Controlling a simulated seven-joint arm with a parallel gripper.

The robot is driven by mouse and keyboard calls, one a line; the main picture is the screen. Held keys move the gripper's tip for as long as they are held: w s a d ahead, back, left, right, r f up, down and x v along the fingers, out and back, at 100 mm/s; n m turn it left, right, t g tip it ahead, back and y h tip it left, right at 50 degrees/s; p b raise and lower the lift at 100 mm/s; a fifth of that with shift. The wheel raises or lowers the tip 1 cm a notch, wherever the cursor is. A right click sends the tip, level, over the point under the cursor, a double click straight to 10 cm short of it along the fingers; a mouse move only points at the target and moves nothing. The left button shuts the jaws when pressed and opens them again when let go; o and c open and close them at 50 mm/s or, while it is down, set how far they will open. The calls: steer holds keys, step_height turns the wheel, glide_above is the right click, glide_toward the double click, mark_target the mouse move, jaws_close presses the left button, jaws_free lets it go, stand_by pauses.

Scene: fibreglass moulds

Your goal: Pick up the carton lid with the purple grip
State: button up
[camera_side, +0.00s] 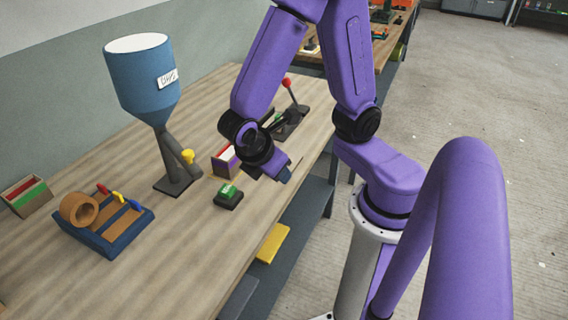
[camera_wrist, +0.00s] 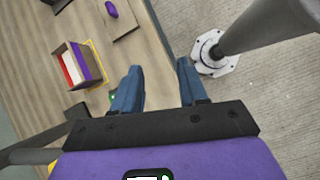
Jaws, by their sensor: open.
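The carton lid is a flat brown square (camera_wrist: 106,24) with a purple grip (camera_wrist: 111,9) on top. It lies on the bench near the top of the wrist view, partly cut off by the frame edge. I cannot make it out in the side view, where my arm covers that area. My gripper (camera_wrist: 158,66) is open and empty, with blue fingers apart over the bench's edge. The lid is up and left of the fingertips in the wrist view. In the side view my gripper (camera_side: 287,172) hangs near the bench's front edge, right of an open carton.
A green button box (camera_side: 228,196), a blue hopper (camera_side: 145,80), a red-knobbed lever device (camera_side: 290,122) and a blue tray (camera_side: 112,241) stand on the bench.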

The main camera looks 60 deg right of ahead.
steer(key=w+d+f+n+h, duration=0.3)
steer(key=w+f+n+h, duration=0.1)
steer(key=w+f+h, duration=0.25)
glide_toward(295, 159)
steer(key=shift+w+a+r+h, duration=0.15)
steer(key=shift+w+a+r, duration=0.05)
steer(key=shift+w+r, duration=0.25)
steer(key=shift+w+a+r+h, duration=0.1)
steer(key=shift+w+a+r, duration=0.05)
steer(key=shift+w+r, duration=0.3)
steer(key=shift+x, duration=3.3)
steer(key=shift+w+f, duration=0.15)
steer(key=shift+f, duration=0.05)
jaws_close()
